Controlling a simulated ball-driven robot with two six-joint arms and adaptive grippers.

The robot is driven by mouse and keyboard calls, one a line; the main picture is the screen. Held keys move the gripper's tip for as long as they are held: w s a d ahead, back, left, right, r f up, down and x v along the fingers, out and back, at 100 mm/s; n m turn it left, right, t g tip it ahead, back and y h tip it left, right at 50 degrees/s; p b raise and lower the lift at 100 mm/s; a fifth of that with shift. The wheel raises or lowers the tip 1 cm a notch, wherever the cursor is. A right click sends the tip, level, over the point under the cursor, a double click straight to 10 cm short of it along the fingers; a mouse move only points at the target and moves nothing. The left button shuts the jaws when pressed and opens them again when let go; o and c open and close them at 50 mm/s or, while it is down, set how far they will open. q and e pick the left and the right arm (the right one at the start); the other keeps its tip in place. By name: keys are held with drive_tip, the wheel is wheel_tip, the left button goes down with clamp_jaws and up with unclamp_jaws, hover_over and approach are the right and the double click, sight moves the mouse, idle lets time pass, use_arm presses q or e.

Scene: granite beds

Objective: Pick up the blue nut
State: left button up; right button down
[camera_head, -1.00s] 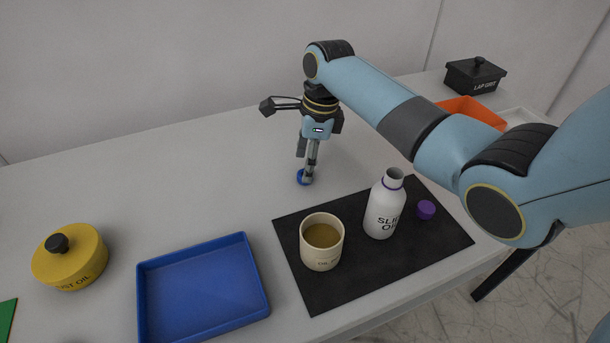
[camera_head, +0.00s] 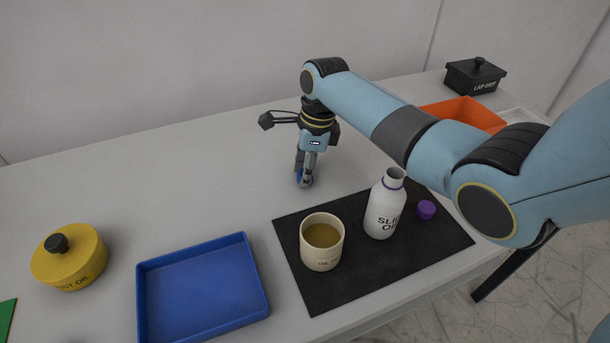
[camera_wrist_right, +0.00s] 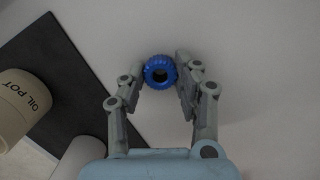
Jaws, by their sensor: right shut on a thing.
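The blue nut (camera_wrist_right: 160,72) is a ridged ring with a dark hole, seen between my right gripper's fingertips in the right wrist view. In the head view the nut (camera_head: 299,175) is mostly hidden behind the fingers, at the grey table's surface beyond the black mat. My right gripper (camera_head: 304,180) points down and is shut on the nut, with a finger on each side of it in the right wrist view (camera_wrist_right: 161,76). I cannot tell whether the nut still touches the table. My left gripper is out of view.
A black mat (camera_head: 350,282) bears an oil pot (camera_head: 322,252), a white bottle (camera_head: 382,212) and a purple cap (camera_head: 426,210). A blue tray (camera_head: 200,288) and a yellow lidded pot (camera_head: 68,265) are at left. An orange bin (camera_head: 462,112) and black box (camera_head: 474,77) stand back right.

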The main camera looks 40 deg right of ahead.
sight(301, 174)
drive_tip(key=shift+r, duration=0.65)
wheel_tip(301, 174, up, 3)
drive_tip(key=shift+w, duration=0.1)
drive_tip(key=s+d+r+p, duration=0.1)
drive_tip(key=s+d+r, duration=0.5)
drive_tip(key=s, duration=0.4)
drive_tip(key=shift+r, duration=0.35)
drive_tip(key=shift+s, duration=0.1)
